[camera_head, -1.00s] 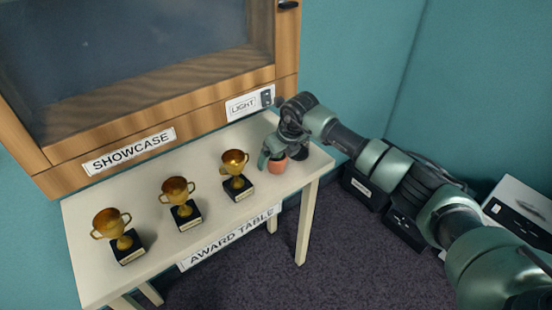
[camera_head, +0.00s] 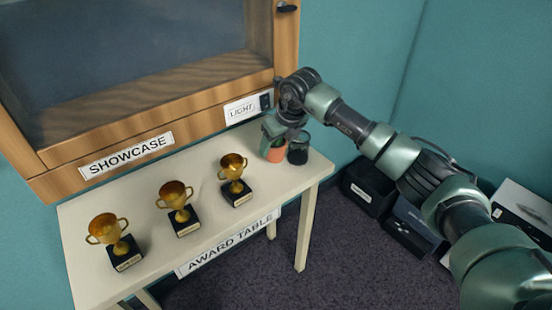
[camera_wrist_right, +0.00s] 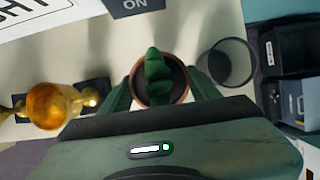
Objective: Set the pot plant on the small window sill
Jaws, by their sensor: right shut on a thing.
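The pot plant is a small terracotta pot (camera_head: 275,153) at the back right of the award table. In the right wrist view its green cactus-like plant (camera_wrist_right: 157,75) stands upright in dark soil. My right gripper (camera_head: 273,136) is shut on the pot, one finger on each side of it; it also shows in the right wrist view (camera_wrist_right: 158,92). I cannot tell whether the pot's base touches the table. My left gripper is out of view. I see no window sill in these frames.
A dark cup (camera_head: 298,150) stands close right of the pot. Three gold trophies (camera_head: 112,240) stand along the white award table (camera_head: 160,247). The wooden showcase (camera_head: 285,45) with a light switch (camera_head: 265,101) rises behind. Dark boxes (camera_head: 368,190) lie on the floor right.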

